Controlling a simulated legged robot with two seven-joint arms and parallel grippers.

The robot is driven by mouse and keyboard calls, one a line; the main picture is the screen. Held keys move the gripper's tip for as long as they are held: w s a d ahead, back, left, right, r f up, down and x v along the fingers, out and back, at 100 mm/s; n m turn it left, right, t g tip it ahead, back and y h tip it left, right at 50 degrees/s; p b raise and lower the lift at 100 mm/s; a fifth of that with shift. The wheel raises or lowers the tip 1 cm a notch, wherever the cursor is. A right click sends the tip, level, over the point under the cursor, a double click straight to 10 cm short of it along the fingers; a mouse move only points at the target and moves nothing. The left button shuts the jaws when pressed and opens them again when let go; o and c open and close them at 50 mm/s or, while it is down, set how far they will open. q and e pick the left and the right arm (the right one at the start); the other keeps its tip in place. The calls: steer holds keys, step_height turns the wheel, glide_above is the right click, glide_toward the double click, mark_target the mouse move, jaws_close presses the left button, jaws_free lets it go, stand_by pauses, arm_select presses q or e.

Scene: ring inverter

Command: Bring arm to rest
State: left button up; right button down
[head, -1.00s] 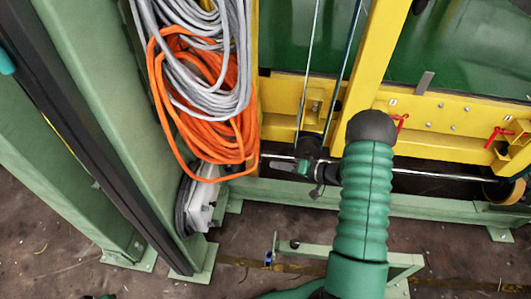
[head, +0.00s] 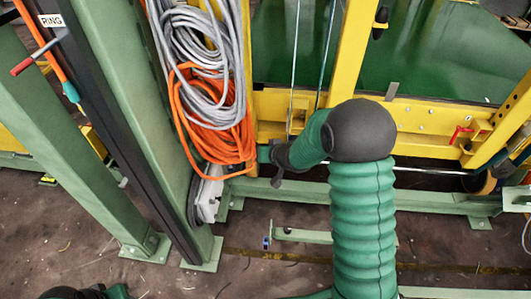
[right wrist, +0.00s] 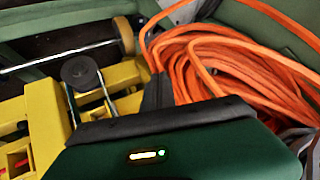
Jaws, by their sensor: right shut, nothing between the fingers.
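My right arm (head: 362,215), in a ribbed green sleeve, rises from the bottom of the head view to a dark rounded joint. Its far part bends left from that joint, towards the cable coils. My right gripper (head: 277,181) is a small dark shape at its end, in front of the yellow frame. In the right wrist view its dark finger part (right wrist: 158,93) shows past the green housing, shut and empty, in front of orange cable. I cannot tell from the pictures whether it touches the cable. My left gripper is not in view.
Orange cable (head: 219,143) and grey cable (head: 196,65) hang in coils by a green post (head: 120,110). A yellow frame (head: 420,115) with a green panel stands behind. A green floor rail (head: 440,202) runs across. A red-tipped lever (head: 38,57) is upper left.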

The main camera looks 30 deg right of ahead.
steer(key=s+a+r+n+g, duration=0.15)
steer(key=s+a, duration=0.25)
steer(key=s, duration=0.4)
steer(key=s+a+n+g+p, duration=0.1)
steer(key=s+a+n+g, duration=0.15)
steer(key=s+a, duration=0.4)
steer(key=s+a+r+n+g, duration=0.1)
steer(key=s+a+g, duration=0.2)
steer(key=s, duration=0.7)
steer(key=w+p+v, duration=0.3)
steer(key=p+v, duration=1)
steer(key=p, duration=0.1)
steer(key=shift+w+d+r, duration=0.2)
steer(key=shift+d+r, duration=0.1)
steer(key=shift+r, duration=0.25)
steer(key=shift+d, duration=0.1)
